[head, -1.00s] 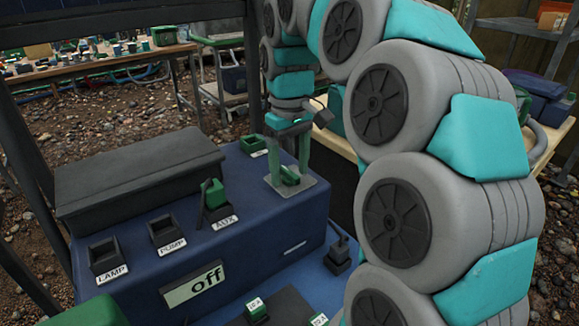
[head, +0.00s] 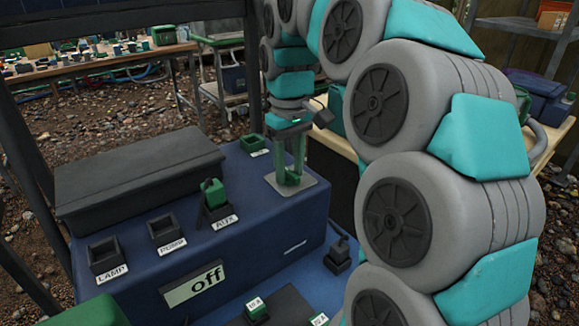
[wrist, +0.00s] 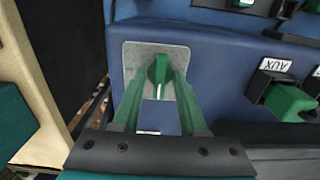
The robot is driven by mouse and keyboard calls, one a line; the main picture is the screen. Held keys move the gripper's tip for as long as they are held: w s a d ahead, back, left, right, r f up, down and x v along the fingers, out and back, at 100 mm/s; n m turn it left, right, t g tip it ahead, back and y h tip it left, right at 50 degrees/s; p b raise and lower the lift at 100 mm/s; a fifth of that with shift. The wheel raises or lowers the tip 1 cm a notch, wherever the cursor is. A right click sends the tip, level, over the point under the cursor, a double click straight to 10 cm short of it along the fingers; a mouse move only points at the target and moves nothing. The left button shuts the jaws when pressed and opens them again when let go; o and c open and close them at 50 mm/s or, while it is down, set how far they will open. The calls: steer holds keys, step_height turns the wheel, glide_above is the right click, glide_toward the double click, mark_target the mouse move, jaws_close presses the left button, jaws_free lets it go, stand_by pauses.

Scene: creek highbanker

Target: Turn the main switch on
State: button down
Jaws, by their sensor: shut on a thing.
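The main switch is a green handle (wrist: 160,74) on a square grey metal plate (wrist: 137,62) on top of the blue box. My gripper (head: 289,178) points down over the plate, with its two green fingers closed on the handle's sides. The wrist view shows the handle between the fingertips, with a pale mark line on it running toward the bottom of the picture. In the head view the fingers mostly hide the handle. The display (head: 193,284) on the box's front reads "off".
LAMP (head: 105,254) and PUMP (head: 165,230) sockets look empty; a green plug (head: 214,191) stands in AUX. A dark lid-like block (head: 135,175) lies left on the box. A black plug with a cable (head: 338,255) stands at the lower right. A dark post rises behind my gripper.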

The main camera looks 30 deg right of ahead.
steer(key=shift+m, duration=0.4)
steer(key=m+b, duration=0.1)
steer(key=m, duration=0.3)
steer(key=shift+f+b, duration=0.1)
steer(key=shift+b, duration=0.25)
steer(key=m, duration=0.4)
steer(key=shift+m, duration=0.3)
steer(key=m, duration=0.5)
steer(key=shift+p, duration=0.3)
steer(key=shift+m+p, duration=0.55)
steer(key=shift+m, duration=1.15)
steer(key=shift+c, duration=2.2)
jaws_free()
